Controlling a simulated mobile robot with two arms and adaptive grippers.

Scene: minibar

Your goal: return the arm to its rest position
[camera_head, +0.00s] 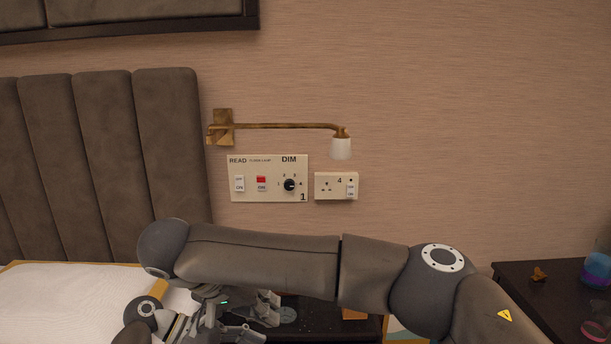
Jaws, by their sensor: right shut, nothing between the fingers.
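My right arm (265,262) comes in from the lower right, crosses the lower part of the view to the left and folds back down at its elbow. My right gripper (268,318) is low in the picture, below the forearm, pointing right. It is shut and empty, partly covered by the arm and near the bottom edge. My left gripper does not show.
A dark bedside surface (310,325) lies behind the gripper. A bed with white bedding (60,305) and a padded headboard (90,165) is at left. A switch panel (268,178), a socket (336,187) and a brass lamp (280,126) are on the wall. A dark table (530,290) is at right.

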